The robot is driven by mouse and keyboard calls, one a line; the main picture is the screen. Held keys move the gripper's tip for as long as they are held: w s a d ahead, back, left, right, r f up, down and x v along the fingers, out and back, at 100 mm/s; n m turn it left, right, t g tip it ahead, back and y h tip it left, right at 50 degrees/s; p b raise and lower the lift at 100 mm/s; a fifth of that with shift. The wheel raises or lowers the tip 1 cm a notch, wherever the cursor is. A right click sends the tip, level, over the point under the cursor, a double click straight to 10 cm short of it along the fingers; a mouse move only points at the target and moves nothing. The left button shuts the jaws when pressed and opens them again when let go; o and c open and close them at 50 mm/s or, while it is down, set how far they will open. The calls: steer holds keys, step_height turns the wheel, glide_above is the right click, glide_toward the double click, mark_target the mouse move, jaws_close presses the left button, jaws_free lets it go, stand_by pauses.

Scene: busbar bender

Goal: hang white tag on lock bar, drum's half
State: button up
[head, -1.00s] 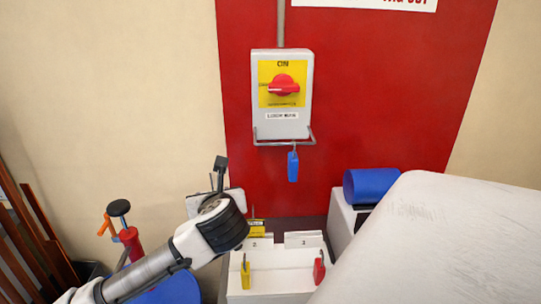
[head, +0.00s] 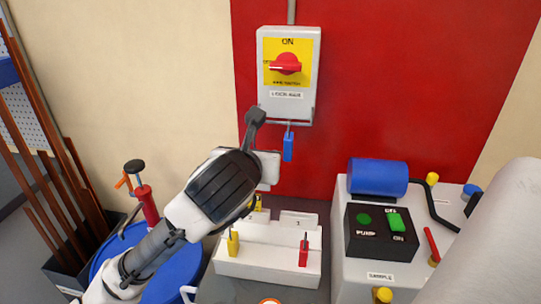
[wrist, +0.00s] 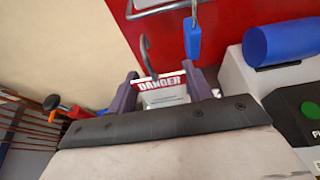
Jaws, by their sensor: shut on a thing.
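The white tag (wrist: 162,93), with a red DANGER band and a grey hook (wrist: 148,57) at its top, is held between the two fingers of my gripper (wrist: 164,91). In the head view my gripper (head: 252,125) is below and left of the grey switch box, and the tag cannot be made out clearly. The lock bar (wrist: 160,10) is a thin metal loop under the box; it also shows in the head view (head: 301,125). A blue padlock (head: 288,147) hangs near its middle. In the wrist view the hook is below the bar's left part, apart from it.
The blue drum (head: 176,277) stands at lower left. A white rack (head: 263,266) with a yellow padlock (head: 233,243) and a red one (head: 303,250) is below. The pump box (head: 380,232) and a blue roll (head: 377,177) are at right. The red wall panel (head: 420,100) is behind.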

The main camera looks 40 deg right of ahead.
steer(key=r+x, duration=0.1)
steer(key=x, duration=0.8)
steer(key=shift+w+d+r+b, duration=0.25)
steer(key=shift+r+b, duration=0.05)
steer(key=shift+r, duration=0.1)
stand_by(0.4)
steer(key=o, duration=1)
steer(key=shift+o, duration=0.2)
